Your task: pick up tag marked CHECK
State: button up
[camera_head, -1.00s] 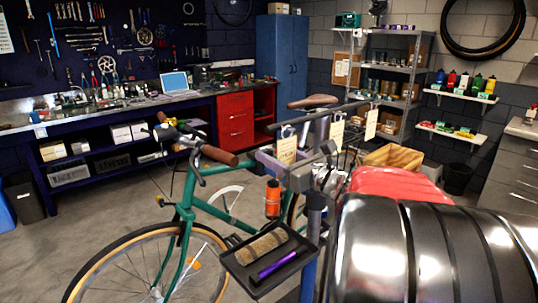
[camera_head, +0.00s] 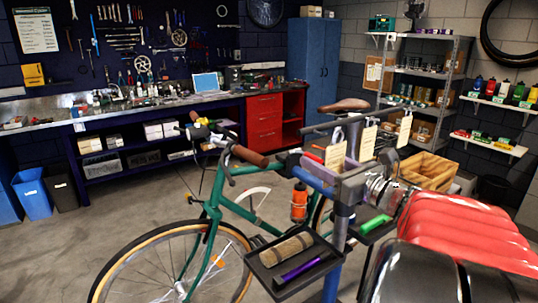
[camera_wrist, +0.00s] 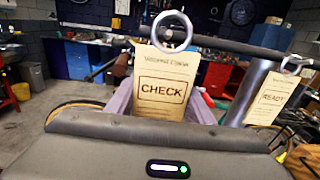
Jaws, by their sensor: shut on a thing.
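The cream tag marked CHECK (camera_wrist: 163,90) stands upright in front of my gripper in the wrist view, a metal ring at its top edge by a dark rod (camera_wrist: 235,47). My gripper (camera_wrist: 160,125) shows as a grey housing that hides the tag's lower edge.
A tag marked READY (camera_wrist: 271,97) is close on the right; another tag (camera_head: 404,130) hangs farther along the rod. The green bicycle (camera_head: 215,205) and a black tray (camera_head: 293,262) are nearby.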

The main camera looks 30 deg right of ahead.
jog(key=s, duration=1.2)
jog(key=shift+s+d, duration=0.15)
jog(key=shift+s, duration=0.05)
